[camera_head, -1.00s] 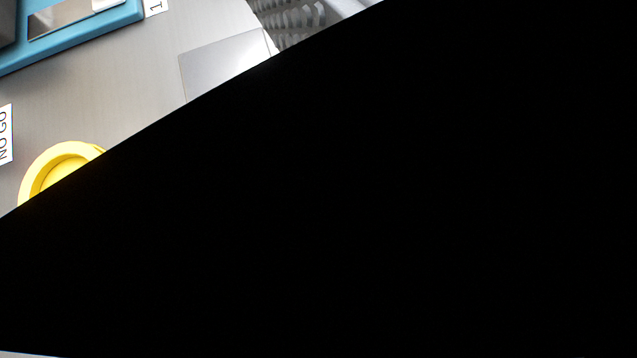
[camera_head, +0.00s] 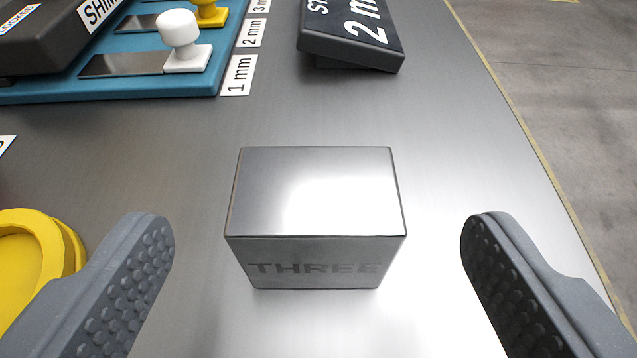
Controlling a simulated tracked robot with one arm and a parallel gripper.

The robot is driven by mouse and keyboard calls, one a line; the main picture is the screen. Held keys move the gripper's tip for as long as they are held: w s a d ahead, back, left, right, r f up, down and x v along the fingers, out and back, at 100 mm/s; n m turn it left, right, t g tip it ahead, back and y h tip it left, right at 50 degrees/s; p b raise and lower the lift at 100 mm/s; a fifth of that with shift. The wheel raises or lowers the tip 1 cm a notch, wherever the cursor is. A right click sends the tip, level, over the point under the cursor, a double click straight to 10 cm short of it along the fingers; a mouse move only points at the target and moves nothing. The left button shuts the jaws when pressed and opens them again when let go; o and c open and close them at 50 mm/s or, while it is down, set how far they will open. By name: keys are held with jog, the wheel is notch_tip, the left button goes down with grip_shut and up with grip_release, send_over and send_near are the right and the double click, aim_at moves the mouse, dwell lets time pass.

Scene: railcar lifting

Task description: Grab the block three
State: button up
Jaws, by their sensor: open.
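Block three (camera_head: 316,200) is a shiny metal block with "THREE" on its near face. It stands upright on the grey metal table in the middle of the view. My gripper (camera_head: 317,240) is open, with one grey studded finger to the left of the block and the other to the right. There is a clear gap on each side, and neither finger touches the block. The fingertips appear level with the block in the picture; their exact height above the table is hard to tell.
A yellow round dish (camera_head: 40,255) lies at the left, partly behind the left finger. A blue tray (camera_head: 150,75) with white and yellow knobbed shims is at the upper left. A dark "2 m…" block (camera_head: 350,35) stands behind. The table's edge (camera_head: 540,150) runs down the right side.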

aim_at(314, 216)
jog(key=b+x, duration=0.1)
jog(key=x, duration=0.4)
jog(key=shift+f, duration=0.15)
jog(key=c, duration=1.3)
